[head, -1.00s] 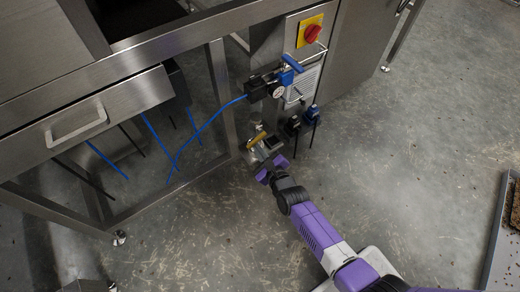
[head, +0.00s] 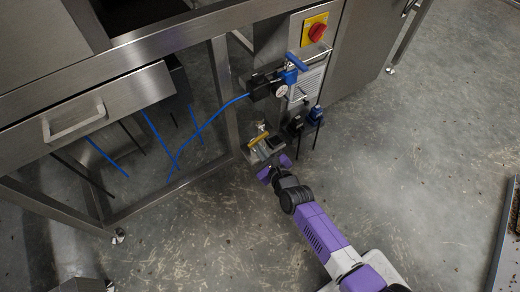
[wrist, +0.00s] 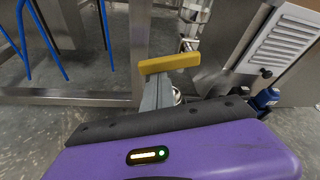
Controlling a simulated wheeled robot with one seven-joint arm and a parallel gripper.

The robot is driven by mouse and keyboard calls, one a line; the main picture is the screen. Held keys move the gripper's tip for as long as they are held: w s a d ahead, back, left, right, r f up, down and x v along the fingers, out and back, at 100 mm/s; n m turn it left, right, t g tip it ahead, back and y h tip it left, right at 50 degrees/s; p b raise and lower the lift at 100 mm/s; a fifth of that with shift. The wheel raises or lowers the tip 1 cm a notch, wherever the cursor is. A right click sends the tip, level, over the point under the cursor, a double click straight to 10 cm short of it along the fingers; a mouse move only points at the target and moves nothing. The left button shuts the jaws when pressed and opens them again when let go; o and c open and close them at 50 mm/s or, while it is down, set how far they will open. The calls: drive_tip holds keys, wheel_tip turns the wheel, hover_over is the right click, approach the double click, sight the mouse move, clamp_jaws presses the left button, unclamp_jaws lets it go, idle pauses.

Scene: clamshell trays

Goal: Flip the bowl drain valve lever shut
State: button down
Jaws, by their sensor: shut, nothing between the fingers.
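The drain valve lever is a short yellow handle (head: 258,139) low beside the machine's leg. In the wrist view the yellow lever (wrist: 168,63) lies nearly level across the picture, just beyond my fingertips. My gripper (head: 266,152) reaches in from the lower right with its purple body close to the valve. In the wrist view my gripper (wrist: 158,92) is shut, with grey fingers pointing at the lever and nothing held. The fingertips overlap the lever's lower edge in the picture; I cannot tell whether they touch. Silver valve fittings show partly behind, and my fingers hide some of them.
A gauge with a blue-handled valve (head: 281,88) is above, with a red knob on a yellow plate (head: 317,32) higher. Two small blue-and-black fittings (head: 316,113) sit right of the lever. A blue hose (head: 205,130) hangs left.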

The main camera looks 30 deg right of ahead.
drive_tip(key=shift+m, duration=0.3)
drive_tip(key=shift+d, duration=0.1)
drive_tip(key=shift+d+r+b, duration=0.35)
drive_tip(key=shift+d+b, duration=0.3)
drive_tip(key=shift+b, duration=0.2)
wheel_tip(320, 180, down, 4)
drive_tip(key=b, duration=0.4)
drive_tip(key=p+v, duration=0.4)
drive_tip(key=v, duration=0.6)
drive_tip(key=shift+d+p, duration=0.35)
drive_tip(key=shift+d, duration=0.3)
drive_tip(key=shift+r, duration=0.1)
